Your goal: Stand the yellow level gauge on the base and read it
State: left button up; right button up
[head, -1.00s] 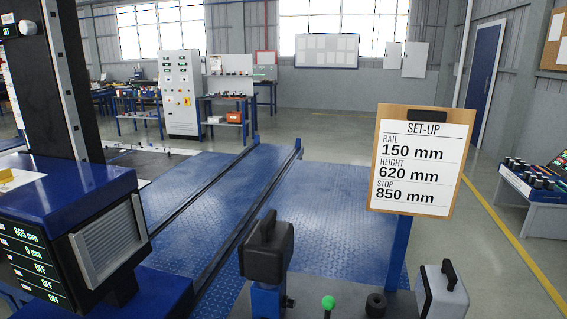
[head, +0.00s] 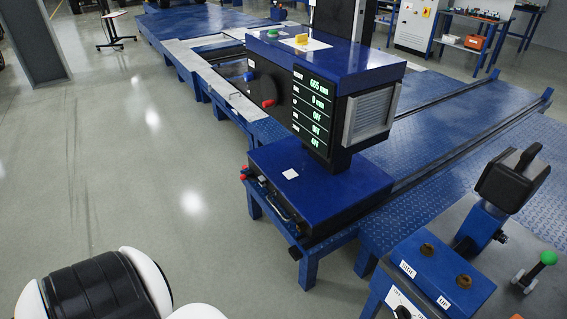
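The blue base (head: 340,192) is a low box under the head, on a blue stand. A small white patch (head: 290,174) lies on its bare left top. The lit screen (head: 315,108) shows a height in the 600s of mm, a 0 mm line and several OFF lines. Neither of my grippers is in view.
A handle and red knobs (head: 262,185) stick out of the base's front left. A blue control box (head: 437,275) and a black-headed post (head: 513,180) stand at right, with a green-knobbed lever (head: 547,258). The grey floor (head: 150,150) at left is clear.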

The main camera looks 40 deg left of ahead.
aim_at(289, 175)
jog(key=i+j, duration=0.1)
jog(key=j, duration=0.85)
jog(key=i+j, duration=0.15)
jog(key=j, duration=0.3)
jog(key=i+j, duration=0.1)
jog(key=j, duration=0.8)
jog(key=i+j, duration=0.15)
jog(key=j, duration=0.35)
jog(key=u, duration=0.05)
